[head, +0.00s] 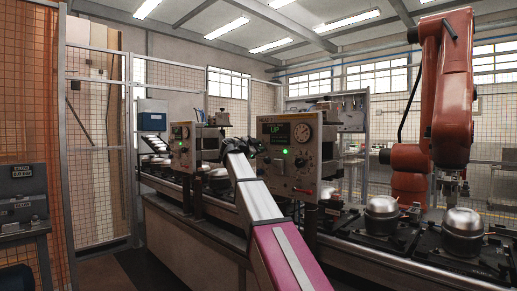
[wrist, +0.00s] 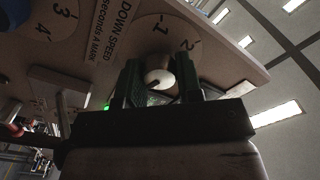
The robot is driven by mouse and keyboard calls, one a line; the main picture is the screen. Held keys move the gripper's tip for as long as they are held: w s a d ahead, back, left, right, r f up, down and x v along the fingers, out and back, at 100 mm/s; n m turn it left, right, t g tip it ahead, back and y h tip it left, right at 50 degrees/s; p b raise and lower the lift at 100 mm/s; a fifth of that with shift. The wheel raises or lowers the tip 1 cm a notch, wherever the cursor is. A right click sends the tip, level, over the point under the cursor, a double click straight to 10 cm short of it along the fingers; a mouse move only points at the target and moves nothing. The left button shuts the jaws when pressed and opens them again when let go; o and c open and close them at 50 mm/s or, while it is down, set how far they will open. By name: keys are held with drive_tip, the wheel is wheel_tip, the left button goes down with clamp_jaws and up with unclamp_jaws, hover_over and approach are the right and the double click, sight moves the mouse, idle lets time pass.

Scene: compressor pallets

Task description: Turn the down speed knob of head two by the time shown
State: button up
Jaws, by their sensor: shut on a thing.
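In the wrist view, the jaws of my gripper (wrist: 160,92) are closed around a pale round knob (wrist: 158,77) with a dark mark on its face. The knob sits on a pale dial plate beside the label "DOWN SPEED, seconds a mark" (wrist: 112,32). Marks 1 and 2 show around it; the jaws hide the lower part of the scale. In the head view, my gripper (head: 241,146) is at the left edge of the nearer control box (head: 290,168). The knob is hidden there.
A second control box (head: 182,146) stands farther left along the line. Metal compressor domes (head: 382,214) sit on black pallets at the right. An orange robot arm (head: 455,90) stands behind them. Another dial plate (wrist: 55,18) is left of the label.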

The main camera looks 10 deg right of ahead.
drive_tip(key=shift+f+m, duration=0.1)
drive_tip(key=shift+m, duration=1.1)
drive_tip(key=o, duration=0.9)
drive_tip(key=shift+s+a, duration=0.1)
drive_tip(key=v, duration=1)
drive_tip(key=shift+s+a, duration=0.2)
drive_tip(key=shift+a, duration=0.05)
